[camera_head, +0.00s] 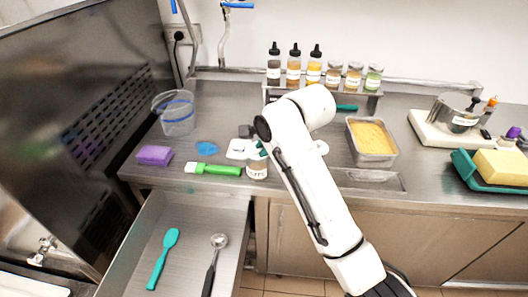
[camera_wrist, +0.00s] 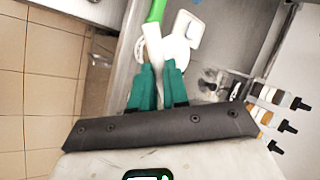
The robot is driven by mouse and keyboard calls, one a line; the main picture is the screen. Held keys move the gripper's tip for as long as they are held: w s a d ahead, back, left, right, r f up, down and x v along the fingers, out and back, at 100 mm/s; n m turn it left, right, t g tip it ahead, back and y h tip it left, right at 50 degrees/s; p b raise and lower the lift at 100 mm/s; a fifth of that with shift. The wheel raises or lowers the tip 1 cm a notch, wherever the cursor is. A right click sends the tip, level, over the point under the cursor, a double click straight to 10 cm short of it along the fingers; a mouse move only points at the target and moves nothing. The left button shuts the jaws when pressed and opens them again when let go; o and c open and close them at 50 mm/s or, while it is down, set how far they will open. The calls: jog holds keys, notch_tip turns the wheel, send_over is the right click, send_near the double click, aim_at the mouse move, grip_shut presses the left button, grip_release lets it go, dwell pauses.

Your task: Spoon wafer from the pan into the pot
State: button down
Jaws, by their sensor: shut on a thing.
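My gripper (camera_wrist: 159,70) has teal fingers; in the wrist view they are closed about a pale object at their tips. A metal pan (camera_head: 395,157) with yellow contents stands right of my arm. A labelled metal pot (camera_head: 463,124) stands on a white scale at the right. A ladle-like spoon (camera_head: 214,258) lies in the open drawer.
The open drawer (camera_head: 240,215) also holds a teal spatula (camera_head: 164,258). A green brush (camera_head: 213,169), purple sponge (camera_head: 154,155) and clear container (camera_head: 177,122) are on the left counter. Bottles (camera_head: 294,70) and jars line the back shelf. A teal tray with a yellow block (camera_head: 502,164) is far right.

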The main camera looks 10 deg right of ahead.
jog(key=f+t+y+b, duration=0.1)
jog(key=t+b, duration=0.1)
jog(key=b, duration=0.2)
jog(key=s+f+t+b, duration=0.1)
jog(key=t+b, duration=0.2)
jog(key=b, duration=0.1)
jog(key=f+t+y+b, duration=0.1)
jog(key=t+b, duration=0.2)
jog(key=b, duration=0.1)
jog(key=shift+s+d+n+y, duration=0.2)
jog(key=shift+s+n+y, duration=0.1)
jog(key=shift+s+n, duration=0.1)
jog(key=shift+r+t+b, duration=0.15)
jog(key=shift+t+b, duration=0.15)
jog(key=shift+b, duration=0.5)
dwell(0.6)
